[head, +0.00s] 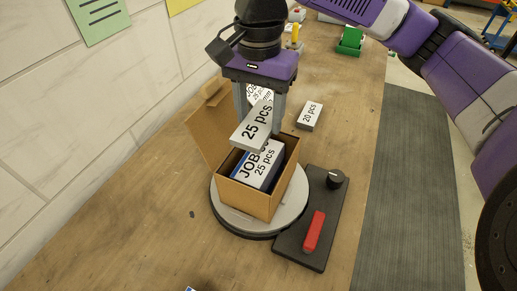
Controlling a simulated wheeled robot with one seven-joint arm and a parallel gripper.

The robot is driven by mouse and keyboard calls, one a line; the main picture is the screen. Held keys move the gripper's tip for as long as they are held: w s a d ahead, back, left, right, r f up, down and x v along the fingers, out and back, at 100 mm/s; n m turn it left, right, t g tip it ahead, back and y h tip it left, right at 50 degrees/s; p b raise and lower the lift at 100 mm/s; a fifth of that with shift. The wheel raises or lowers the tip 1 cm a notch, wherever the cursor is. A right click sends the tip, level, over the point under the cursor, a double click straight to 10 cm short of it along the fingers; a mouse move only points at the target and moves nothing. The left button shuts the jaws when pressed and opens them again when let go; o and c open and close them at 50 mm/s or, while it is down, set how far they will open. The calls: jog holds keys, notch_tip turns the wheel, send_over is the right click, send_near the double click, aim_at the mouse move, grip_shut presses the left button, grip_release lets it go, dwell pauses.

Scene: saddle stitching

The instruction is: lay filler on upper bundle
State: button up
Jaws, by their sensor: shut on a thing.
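My gripper (261,118) is above the open cardboard box (244,200), shut on a grey-white block marked "25 pcs" (251,132), which I take to be the filler. The block is tilted in the view and hangs over the box opening. I cannot tell whether the block touches this bundle.
The box stands on a round grey turntable (290,212), its flap (208,120) open at left. Beside it is a dark base with a black knob (334,179) and red handle (314,231). A "20 pcs" block (309,115) lies at right. A green item (350,41) is farther back.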

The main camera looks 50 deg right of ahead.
aim_at(259, 159)
notch_tip(259, 159, down, 10)
jog(key=shift+r, duration=0.15)
dwell(0.3)
jog(key=o, duration=1.3)
notch_tip(259, 159, up, 12)
jog(key=shift+r, duration=0.1)
dwell(0.3)
